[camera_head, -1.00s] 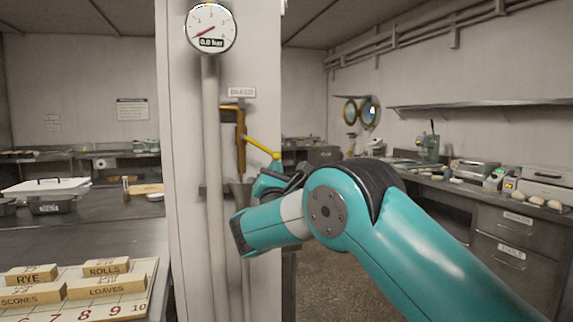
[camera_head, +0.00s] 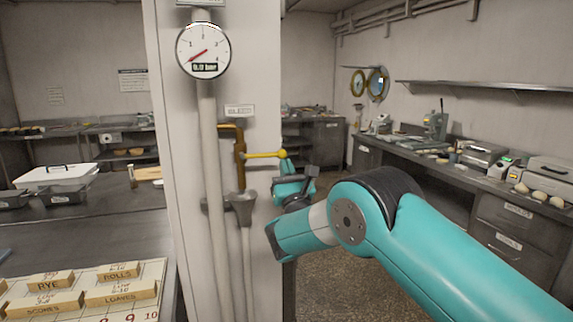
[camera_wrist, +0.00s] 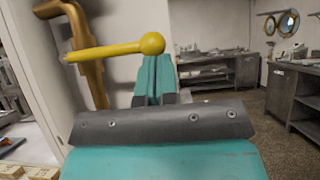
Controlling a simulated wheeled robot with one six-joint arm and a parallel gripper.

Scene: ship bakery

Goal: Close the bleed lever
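The bleed lever (camera_head: 262,155) is a yellow bar with a round knob, sticking out to the right, about level, from a brass pipe (camera_head: 239,160) on the white column. It also shows in the wrist view (camera_wrist: 110,50), with the knob at its right end. My gripper (camera_head: 289,168) is just below the knob in the head view. In the wrist view, the teal fingers of my gripper (camera_wrist: 154,70) lie together with only a thin line between them, their tips at the knob's underside. Whether they touch it is unclear. I see nothing held between them.
A funnel (camera_head: 242,207) stands under the brass pipe. A counter with wooden blocks (camera_head: 120,292) is at left. A counter with appliances (camera_head: 480,155) runs along the right. Floor between is open.

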